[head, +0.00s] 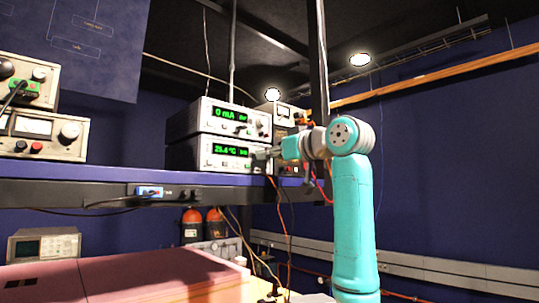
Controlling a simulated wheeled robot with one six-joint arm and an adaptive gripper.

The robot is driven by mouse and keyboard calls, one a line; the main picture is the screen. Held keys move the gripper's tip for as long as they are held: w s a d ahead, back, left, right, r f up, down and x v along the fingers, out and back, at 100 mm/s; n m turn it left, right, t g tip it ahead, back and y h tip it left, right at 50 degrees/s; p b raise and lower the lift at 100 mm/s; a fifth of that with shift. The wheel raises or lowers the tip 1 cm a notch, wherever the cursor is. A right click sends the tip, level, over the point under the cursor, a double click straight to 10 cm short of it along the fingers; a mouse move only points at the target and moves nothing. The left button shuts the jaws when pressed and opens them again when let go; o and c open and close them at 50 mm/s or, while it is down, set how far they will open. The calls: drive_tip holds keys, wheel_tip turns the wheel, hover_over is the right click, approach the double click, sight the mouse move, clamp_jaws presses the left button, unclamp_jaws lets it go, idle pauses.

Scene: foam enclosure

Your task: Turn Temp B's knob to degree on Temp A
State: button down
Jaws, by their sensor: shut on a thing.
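Two grey instruments are stacked on the shelf. The upper instrument (205,118) has a green display that reads about 0 mA. The lower instrument (205,158) has a green display (231,151) that reads about 23.4 °C. No Temp A or Temp B label is readable. My gripper (259,155) comes in from the right and is at the right end of the lower instrument's front. It is shut on what appears to be a knob there, which the fingers mostly hide. I cannot read the knob's angle.
Another metered instrument (282,112) stands behind my arm at the right. More instruments (40,135) stand on the shelf at the left. A dark post (318,60) rises near my wrist. Cables hang below the shelf edge (100,193). A pink case (130,275) lies below.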

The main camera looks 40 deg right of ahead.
drive_tip(key=shift+n, duration=0.4)
drive_tip(key=c, duration=0.9)
unclamp_jaws()
drive_tip(key=shift+c, duration=0.2)
drive_tip(key=s, duration=1.2)
drive_tip(key=shift+d, duration=0.3)
drive_tip(key=shift+r, duration=0.1)
